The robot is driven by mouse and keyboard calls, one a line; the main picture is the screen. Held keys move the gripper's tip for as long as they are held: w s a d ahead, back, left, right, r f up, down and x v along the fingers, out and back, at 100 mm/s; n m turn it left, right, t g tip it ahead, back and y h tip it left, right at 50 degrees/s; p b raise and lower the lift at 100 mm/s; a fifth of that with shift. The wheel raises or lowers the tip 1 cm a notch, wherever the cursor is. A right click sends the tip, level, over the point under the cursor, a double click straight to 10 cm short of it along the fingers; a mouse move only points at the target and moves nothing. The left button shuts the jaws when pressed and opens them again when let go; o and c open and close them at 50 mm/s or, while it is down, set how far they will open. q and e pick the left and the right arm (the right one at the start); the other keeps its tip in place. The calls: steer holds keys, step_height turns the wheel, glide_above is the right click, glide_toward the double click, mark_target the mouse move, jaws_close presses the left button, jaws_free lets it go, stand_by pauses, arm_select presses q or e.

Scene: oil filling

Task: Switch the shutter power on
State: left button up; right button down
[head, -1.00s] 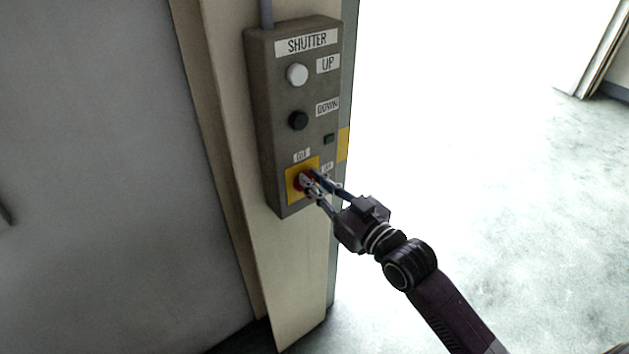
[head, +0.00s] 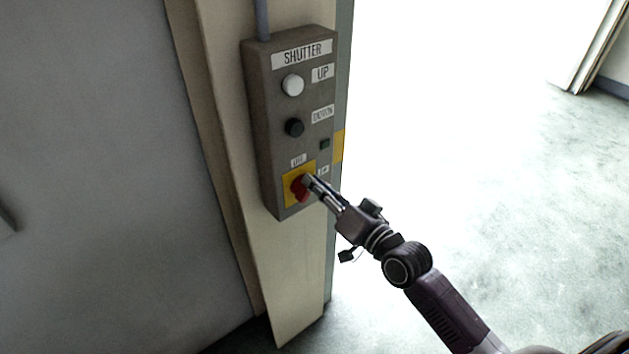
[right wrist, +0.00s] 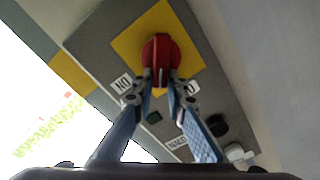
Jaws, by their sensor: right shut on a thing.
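The shutter control box (head: 268,130) is a grey upright panel on a pillar. Low on it, a red rotary switch (head: 300,189) sits on a yellow square plate (head: 291,199), with an OFF label (head: 298,160) above and an ON label (head: 323,170) to its right. My right gripper (head: 308,181) reaches in from the lower right and is shut on the red switch. In the right wrist view the panel appears turned over, and both fingertips (right wrist: 162,82) pinch the handle end of the red switch (right wrist: 160,50). My left gripper is out of view.
Above the switch are a white UP button (head: 293,85), a black DOWN button (head: 294,127) and a small dark indicator (head: 324,144). A grey wall surface (head: 100,150) lies left of the pillar. Bright open floor (head: 480,200) lies to the right.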

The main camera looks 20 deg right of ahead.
steer(key=m, duration=0.3)
steer(key=f+m, duration=0.1)
steer(key=m, duration=0.2)
steer(key=d+m, duration=0.1)
steer(key=m, duration=0.3)
steer(key=shift+w+f, duration=0.15)
steer(key=shift+f, duration=0.25)
steer(key=shift+a, duration=0.1)
steer(key=c, duration=1.9)
jaws_free()
steer(key=shift+f, duration=0.1)
steer(key=shift+c, duration=0.2)
steer(key=v, duration=1.2)
